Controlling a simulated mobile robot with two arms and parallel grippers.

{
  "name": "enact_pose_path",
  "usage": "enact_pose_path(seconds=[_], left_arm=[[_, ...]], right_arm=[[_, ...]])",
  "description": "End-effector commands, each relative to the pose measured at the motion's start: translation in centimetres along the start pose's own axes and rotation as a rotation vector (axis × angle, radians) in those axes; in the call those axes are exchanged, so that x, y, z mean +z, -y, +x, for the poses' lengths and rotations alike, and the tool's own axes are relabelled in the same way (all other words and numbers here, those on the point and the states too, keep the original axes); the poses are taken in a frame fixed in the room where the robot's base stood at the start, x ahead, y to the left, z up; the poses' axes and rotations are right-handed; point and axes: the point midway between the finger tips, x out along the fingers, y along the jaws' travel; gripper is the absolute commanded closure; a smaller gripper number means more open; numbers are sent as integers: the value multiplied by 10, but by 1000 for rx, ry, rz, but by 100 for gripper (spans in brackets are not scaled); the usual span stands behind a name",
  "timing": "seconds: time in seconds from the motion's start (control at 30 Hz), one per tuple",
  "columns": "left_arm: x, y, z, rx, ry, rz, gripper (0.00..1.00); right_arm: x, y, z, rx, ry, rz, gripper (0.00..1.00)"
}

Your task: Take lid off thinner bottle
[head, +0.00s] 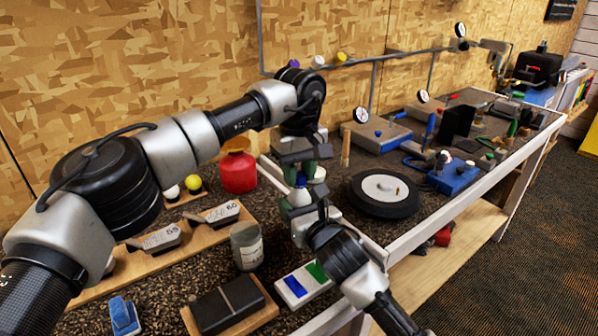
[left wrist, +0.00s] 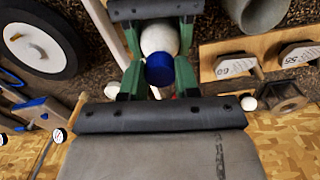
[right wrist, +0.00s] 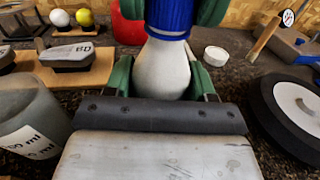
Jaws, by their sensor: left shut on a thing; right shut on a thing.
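The thinner bottle is white with a blue ribbed lid. In the right wrist view the bottle (right wrist: 162,70) stands upright and the lid (right wrist: 168,18) sits on its neck, with no gap that I can see. My left gripper (head: 301,167) comes from above and is shut on the blue lid, which shows between its green fingers in the left wrist view (left wrist: 159,70). My right gripper (head: 300,213) is lower and shut around the white body, its green fingers on both sides. In the head view the grippers hide most of the bottle (head: 299,197).
A red container (head: 238,171) stands behind left, and a grey labelled jar (head: 246,246) at front left. A black wheel-like disc (head: 384,194) lies to the right. A white tray with blue and green patches (head: 304,285) is in front. Weights on wooden blocks (head: 155,240) lie left.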

Motion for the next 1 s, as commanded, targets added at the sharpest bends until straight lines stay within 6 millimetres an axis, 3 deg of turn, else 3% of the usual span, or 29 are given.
enact_pose_path(seconds=[1.0], left_arm=[[1,-1,-1,-5,-4,-2151,98]], right_arm=[[-1,1,0,-3,-4,2,100]])
